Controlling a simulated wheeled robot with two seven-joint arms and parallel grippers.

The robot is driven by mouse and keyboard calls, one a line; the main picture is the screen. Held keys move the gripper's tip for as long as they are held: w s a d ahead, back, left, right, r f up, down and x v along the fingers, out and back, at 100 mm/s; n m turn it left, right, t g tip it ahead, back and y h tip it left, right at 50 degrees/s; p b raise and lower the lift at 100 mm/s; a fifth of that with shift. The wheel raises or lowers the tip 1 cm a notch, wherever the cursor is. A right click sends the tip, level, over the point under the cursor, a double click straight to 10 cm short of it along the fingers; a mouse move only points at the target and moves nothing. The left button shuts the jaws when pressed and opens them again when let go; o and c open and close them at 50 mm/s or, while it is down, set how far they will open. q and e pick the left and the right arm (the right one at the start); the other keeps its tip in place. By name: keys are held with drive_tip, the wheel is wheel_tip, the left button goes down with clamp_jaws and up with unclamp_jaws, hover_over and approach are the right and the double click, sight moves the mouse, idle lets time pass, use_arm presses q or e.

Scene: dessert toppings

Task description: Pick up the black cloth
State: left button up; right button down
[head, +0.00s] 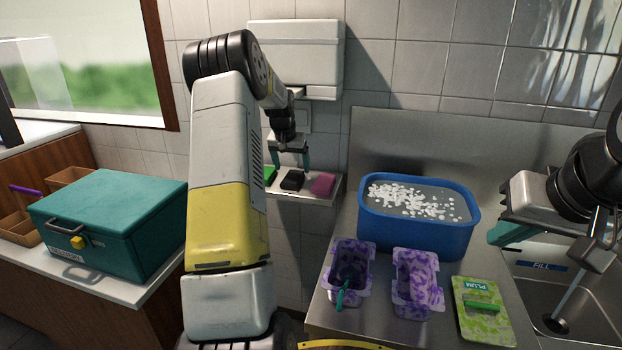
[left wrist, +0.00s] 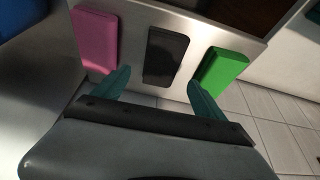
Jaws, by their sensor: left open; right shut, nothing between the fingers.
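The black cloth (head: 292,180) lies on a small metal wall shelf, between a green cloth and a pink cloth. The black cloth also shows in the left wrist view (left wrist: 166,56), flat on the shelf. My left gripper (head: 290,163) is open and empty just above the shelf. In the left wrist view its two teal fingers (left wrist: 160,92) are spread apart, with the black cloth ahead between them and apart from them. My right gripper (head: 497,236) is at the right edge, over the counter near the sink, shut and empty.
The pink cloth (head: 322,185) and green cloth (head: 269,174) lie close on either side. A white dispenser (head: 294,55) hangs above the shelf (head: 312,200). A blue tub (head: 420,236), purple molds (head: 417,284) and a green plum packet (head: 482,312) stand on the counter.

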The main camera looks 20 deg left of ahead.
sight(294, 175)
use_arm(q)
drive_tip(key=x, duration=0.4)
drive_tip(key=shift+f, duration=0.25)
drive_tip(key=c, duration=1.4)
drive_tip(key=shift+c, duration=0.2)
drive_tip(key=shift+r, duration=0.15)
drive_tip(key=shift+s+r, duration=0.1)
drive_tip(key=shift+r, duration=0.15)
drive_tip(key=s+d, duration=0.1)
drive_tip(key=s, duration=1.7)
drive_tip(key=shift+d, duration=0.3)
drive_tip(key=shift+f, duration=0.1)
